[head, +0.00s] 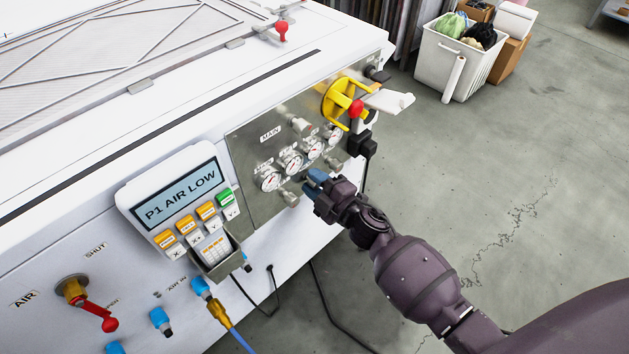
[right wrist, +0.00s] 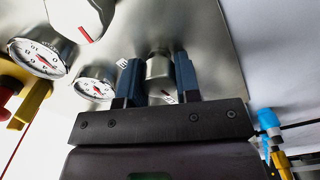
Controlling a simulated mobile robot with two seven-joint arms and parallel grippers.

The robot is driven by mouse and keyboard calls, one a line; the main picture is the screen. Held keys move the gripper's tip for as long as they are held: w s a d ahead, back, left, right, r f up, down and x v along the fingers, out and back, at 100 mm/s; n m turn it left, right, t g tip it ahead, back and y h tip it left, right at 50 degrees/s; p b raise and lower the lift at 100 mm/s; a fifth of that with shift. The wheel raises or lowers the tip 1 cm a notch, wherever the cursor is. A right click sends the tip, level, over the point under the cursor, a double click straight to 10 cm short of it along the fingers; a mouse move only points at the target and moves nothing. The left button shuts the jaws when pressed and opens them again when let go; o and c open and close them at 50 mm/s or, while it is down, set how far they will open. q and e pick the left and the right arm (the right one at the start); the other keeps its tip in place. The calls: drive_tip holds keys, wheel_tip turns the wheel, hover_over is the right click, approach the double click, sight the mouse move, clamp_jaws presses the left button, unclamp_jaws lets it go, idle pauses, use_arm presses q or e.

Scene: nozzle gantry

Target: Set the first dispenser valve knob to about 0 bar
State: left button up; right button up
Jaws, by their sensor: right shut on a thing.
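My right gripper (head: 318,181) is at the lower edge of the metal gauge panel (head: 245,160) in the head view. In the right wrist view its blue fingers (right wrist: 158,82) are shut on the sides of a silver valve knob (right wrist: 158,66). A small red mark shows beside that knob. In the head view the gripper hides it, between another silver knob (head: 290,198) and one further right (head: 333,163). I cannot tell by label which is the first dispenser knob. Several round gauges, such as the leftmost one (head: 269,178), sit above; their readings are too small to tell. My left gripper is not in view.
A handheld display (head: 178,197) reads "P1 AIR LOW". A yellow handwheel (head: 342,98) and black connector (head: 361,143) stick out on the right. A red-handled air valve (head: 85,300) and blue fittings are at lower left.

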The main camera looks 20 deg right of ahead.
drive_tip(key=n, duration=0.3)
drive_tip(key=shift+f+n+b, duration=0.1)
drive_tip(key=shift+n+b, duration=0.25)
drive_tip(key=shift+n, duration=0.85)
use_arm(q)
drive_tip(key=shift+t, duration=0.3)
use_arm(e)
drive_tip(key=shift+n, duration=1.5)
drive_tip(key=o, duration=0.9)
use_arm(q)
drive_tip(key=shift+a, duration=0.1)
use_arm(e)
drive_tip(key=shift+s, duration=0.15)
